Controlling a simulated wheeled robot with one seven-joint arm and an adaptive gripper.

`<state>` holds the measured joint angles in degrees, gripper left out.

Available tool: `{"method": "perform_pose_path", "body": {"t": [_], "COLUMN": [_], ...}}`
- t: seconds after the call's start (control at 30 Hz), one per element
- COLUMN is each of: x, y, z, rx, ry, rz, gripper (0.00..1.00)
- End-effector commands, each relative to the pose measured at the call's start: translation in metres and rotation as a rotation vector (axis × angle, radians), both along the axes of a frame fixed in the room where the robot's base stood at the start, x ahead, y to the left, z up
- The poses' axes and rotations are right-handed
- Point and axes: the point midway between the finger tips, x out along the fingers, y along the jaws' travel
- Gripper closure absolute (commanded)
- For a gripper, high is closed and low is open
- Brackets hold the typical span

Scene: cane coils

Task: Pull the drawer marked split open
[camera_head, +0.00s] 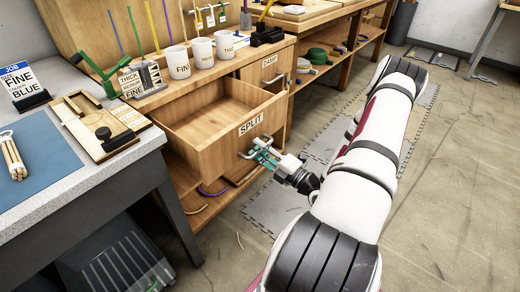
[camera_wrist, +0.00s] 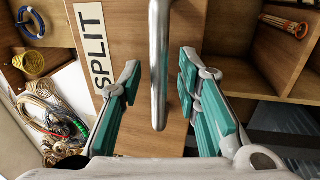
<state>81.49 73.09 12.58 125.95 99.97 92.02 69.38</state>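The wooden drawer marked SPLIT (camera_head: 225,125) stands pulled out from the bench, and its inside looks empty. Its label (camera_head: 251,123) is on the front panel. In the wrist view the label (camera_wrist: 95,45) lies left of the metal bar handle (camera_wrist: 159,60). My gripper (camera_wrist: 158,78) has its teal-padded fingers apart, one on each side of the handle, with gaps showing on both sides. In the head view my gripper (camera_head: 264,155) is at the drawer front, by the handle.
Three white cups (camera_head: 178,62) stand on the bench above the drawer. A drawer marked CHAIR (camera_head: 270,65) is closed to the right. A grey-topped table (camera_head: 75,150) is at left. Coils (camera_wrist: 55,120) show in the wrist view.

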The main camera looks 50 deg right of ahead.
Motion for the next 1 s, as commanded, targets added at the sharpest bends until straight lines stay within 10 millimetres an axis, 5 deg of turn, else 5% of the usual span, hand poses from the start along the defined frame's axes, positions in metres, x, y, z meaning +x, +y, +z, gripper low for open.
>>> {"method": "perform_pose_path", "body": {"t": [0.37,1.0], "x": [-0.008,-0.112], "y": [-0.001,-0.004], "z": [-0.001,-0.021], "rx": [0.0,0.0], "ry": [0.0,0.001], "rz": [-0.001,-0.001], "gripper": [0.69,0.69]}}
